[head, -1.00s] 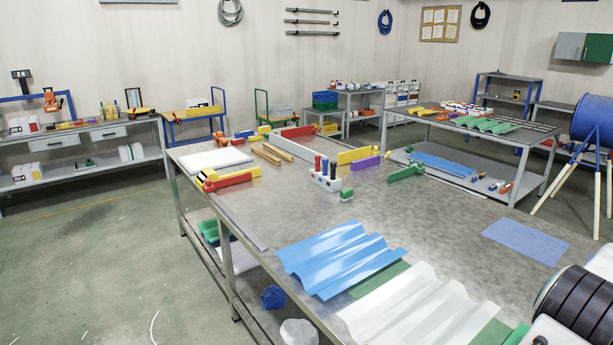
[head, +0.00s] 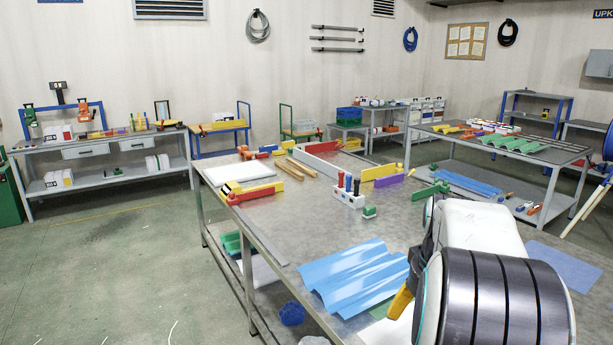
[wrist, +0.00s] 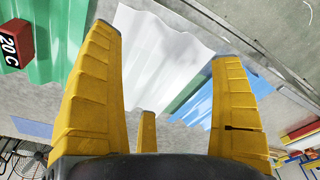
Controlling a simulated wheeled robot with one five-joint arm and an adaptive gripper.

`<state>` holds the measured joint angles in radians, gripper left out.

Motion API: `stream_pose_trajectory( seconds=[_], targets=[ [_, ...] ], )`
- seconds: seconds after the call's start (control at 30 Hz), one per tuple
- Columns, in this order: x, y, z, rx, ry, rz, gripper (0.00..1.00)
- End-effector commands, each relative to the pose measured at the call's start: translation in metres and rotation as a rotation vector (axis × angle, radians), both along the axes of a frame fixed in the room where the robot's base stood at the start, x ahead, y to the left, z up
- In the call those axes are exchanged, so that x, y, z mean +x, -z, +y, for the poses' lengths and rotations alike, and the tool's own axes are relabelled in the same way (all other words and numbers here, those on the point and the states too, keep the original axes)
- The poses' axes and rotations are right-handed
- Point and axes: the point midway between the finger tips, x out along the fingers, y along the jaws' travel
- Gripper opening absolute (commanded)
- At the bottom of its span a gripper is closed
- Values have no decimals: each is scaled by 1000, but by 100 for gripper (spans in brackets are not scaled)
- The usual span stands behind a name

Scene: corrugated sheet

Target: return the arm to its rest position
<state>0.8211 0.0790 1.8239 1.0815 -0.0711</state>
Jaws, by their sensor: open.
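My gripper (wrist: 165,45) is open in the wrist view, with its yellow fingers spread wide and nothing held between them. Beyond the fingers lies a white corrugated sheet (wrist: 155,75), apart from them as far as I can tell. In the head view my dark, banded arm and white wrist cover the right front of the bench. One yellow finger (head: 402,300) shows at the arm's left side; the rest of the gripper is hidden. A blue corrugated sheet (head: 352,277) lies on the bench left of it, and also shows in the wrist view (wrist: 200,98).
The metal bench (head: 290,222) carries a white holder with tools (head: 349,198), a green clamp (head: 428,193) and a blue mat (head: 565,266). A green corrugated sheet (wrist: 45,70) and a red 20 C block (wrist: 12,45) lie left in the wrist view. Floor left is clear.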

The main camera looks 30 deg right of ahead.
Motion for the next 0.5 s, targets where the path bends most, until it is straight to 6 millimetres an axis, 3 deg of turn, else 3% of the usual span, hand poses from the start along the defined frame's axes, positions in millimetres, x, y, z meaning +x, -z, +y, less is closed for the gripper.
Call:
stream_pose_trajectory(
  seconds=[0.03, 0.23, 0.5],
  targets=[
    [6, -4, 26, -9, -59, -9, 86],
    [8, -6, 113, -32, -264, -46, 86],
    [-22, 5, 205, -48, -525, -101, 86]
  ],
)
